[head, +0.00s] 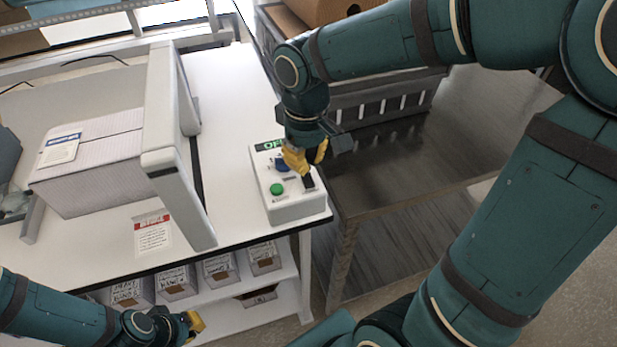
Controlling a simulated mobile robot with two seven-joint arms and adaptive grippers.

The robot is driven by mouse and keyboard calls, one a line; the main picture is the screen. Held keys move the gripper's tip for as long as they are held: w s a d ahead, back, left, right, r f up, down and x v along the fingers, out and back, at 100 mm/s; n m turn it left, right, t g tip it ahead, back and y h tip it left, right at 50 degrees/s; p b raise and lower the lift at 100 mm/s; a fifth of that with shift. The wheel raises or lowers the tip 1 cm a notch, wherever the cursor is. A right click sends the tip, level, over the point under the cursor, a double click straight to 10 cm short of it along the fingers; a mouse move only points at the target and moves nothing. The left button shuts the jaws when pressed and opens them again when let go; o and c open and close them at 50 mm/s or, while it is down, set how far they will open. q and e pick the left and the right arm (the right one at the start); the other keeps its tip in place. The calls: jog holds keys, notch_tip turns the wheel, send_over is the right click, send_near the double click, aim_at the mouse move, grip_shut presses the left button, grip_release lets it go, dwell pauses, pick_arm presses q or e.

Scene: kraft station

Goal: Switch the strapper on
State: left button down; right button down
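The strapper's pale grey arch (180,150) stands on the white table, with a grey-white box beside its left leg. A white control box (298,208) sits at the table's right end.
The white table (225,90) has clear surface behind the control box. A dark metal table (450,130) with a grey crate (385,97) stands to the right. Several labelled boxes sit on the shelf below (288,290). A red-headed notice (152,233) lies near the front edge.

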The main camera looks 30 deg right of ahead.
aim_at(306, 175)
jog(key=shift+f+b, duration=1.15)
jog(key=shift+f, duration=0.55)
dwell(0.7)
notch_tip(306, 175, up, 3)
jog(key=p, duration=0.2)
jog(key=shift+p, duration=0.3)
jog(key=shift+r+p, duration=1.8)
jog(key=shift+r, duration=0.3)
jog(key=shift+s+f, duration=0.1)
